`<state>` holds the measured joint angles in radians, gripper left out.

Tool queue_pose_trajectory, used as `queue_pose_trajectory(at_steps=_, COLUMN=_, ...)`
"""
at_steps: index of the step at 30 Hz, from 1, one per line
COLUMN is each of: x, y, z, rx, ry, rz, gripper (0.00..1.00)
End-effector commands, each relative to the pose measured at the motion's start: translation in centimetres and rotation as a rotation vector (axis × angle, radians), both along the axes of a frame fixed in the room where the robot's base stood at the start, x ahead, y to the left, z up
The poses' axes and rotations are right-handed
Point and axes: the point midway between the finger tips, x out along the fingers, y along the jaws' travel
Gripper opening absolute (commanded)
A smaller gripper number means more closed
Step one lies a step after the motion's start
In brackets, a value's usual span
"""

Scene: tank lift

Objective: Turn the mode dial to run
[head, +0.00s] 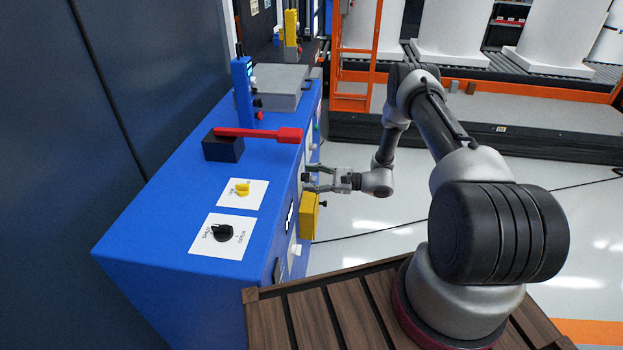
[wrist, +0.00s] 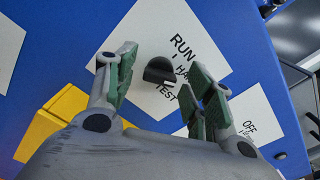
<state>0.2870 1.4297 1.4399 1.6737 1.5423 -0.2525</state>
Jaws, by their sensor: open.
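The mode dial (wrist: 160,72) is a small dark knob on a white plate (wrist: 140,32) on the blue cabinet, seen in the wrist view. The plate carries RUN, a partly hidden word starting HA, and TEST to the knob's right. I cannot tell for sure which word the knob points to. My gripper (wrist: 161,80) is open, its green-padded fingers on either side of the knob in the picture, with no clear contact. In the head view my gripper (head: 309,178) is at the cabinet's right-hand face, which is seen edge-on, so the dial is hard to make out there.
The blue cabinet (head: 165,215) has a yellow knob (head: 242,189), a black knob (head: 222,233) and a red lever (head: 260,134) on top. A yellow box (head: 308,216) sticks out of its face near my gripper. Another plate marked OFF (wrist: 250,130) is close by. The floor at right is open.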

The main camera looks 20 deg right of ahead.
Motion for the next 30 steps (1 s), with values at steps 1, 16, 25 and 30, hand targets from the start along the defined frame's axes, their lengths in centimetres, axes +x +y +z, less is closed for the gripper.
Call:
queue_pose_trajectory(at_steps=1, x=0.0, y=-0.01, z=0.0, rx=0.0, ry=0.0, rz=0.0, gripper=0.53)
queue_pose_trajectory(at_steps=16, x=-0.02, y=-0.02, z=0.0, rx=-0.002, ry=-0.003, rz=0.001, gripper=0.07)
queue_pose_trajectory(at_steps=25, x=-0.04, y=-0.03, z=-0.01, rx=-0.034, ry=-0.081, rz=0.001, gripper=0.07)
queue_pose_trajectory(at_steps=30, x=-0.04, y=-0.02, z=-0.01, rx=-0.079, ry=-0.192, rz=0.001, gripper=0.07)
